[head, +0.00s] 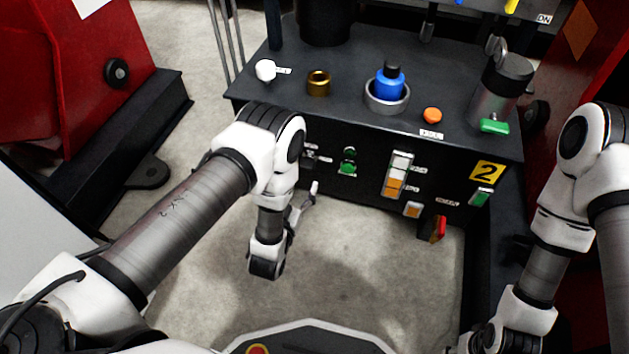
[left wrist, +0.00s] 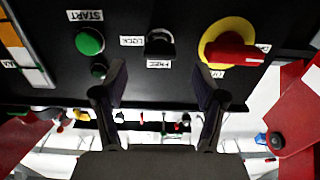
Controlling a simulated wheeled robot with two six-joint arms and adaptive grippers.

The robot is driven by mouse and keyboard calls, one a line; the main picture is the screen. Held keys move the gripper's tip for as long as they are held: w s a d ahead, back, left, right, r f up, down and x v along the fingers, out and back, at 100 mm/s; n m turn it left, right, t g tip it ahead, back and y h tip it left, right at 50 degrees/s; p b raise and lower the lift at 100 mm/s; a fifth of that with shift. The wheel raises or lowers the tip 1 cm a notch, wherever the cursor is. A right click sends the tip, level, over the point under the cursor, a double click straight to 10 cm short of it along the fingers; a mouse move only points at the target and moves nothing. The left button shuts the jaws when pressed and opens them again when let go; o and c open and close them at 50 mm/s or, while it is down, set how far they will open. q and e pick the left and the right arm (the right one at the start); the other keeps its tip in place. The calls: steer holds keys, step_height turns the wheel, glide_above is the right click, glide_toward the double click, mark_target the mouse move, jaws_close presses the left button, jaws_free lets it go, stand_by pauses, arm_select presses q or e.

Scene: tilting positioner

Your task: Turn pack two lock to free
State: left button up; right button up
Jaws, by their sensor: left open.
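The black unit with a yellow "2" plate (head: 487,172) stands in front of me. In the left wrist view its front panel appears upside down. The lock (left wrist: 160,41) is a small dark knob with a grey edge, between a LOCK label (left wrist: 132,41) and a FREE label (left wrist: 159,64); which way it points is unclear. My left gripper (left wrist: 161,86) is open and empty, its fingers spread either side of the lock's line and apart from it. The right gripper is not clearly visible.
Close to the lock are a green START button (left wrist: 89,41) and a red switch on a yellow disc (left wrist: 232,55). The unit's top carries a blue-capped part (head: 390,83) and an orange button (head: 432,115). Red machinery (head: 50,85) stands left. Floor before the panel is clear.

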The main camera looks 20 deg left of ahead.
mark_target(305, 166)
arm_select(q)
steer(key=w+b, duration=0.2)
steer(key=w, duration=0.4)
steer(key=shift+d+b, duration=0.15)
steer(key=shift+b, duration=0.25)
steer(key=shift+w+r, duration=0.2)
steer(key=shift+w, duration=0.3)
steer(key=c, duration=1.1)
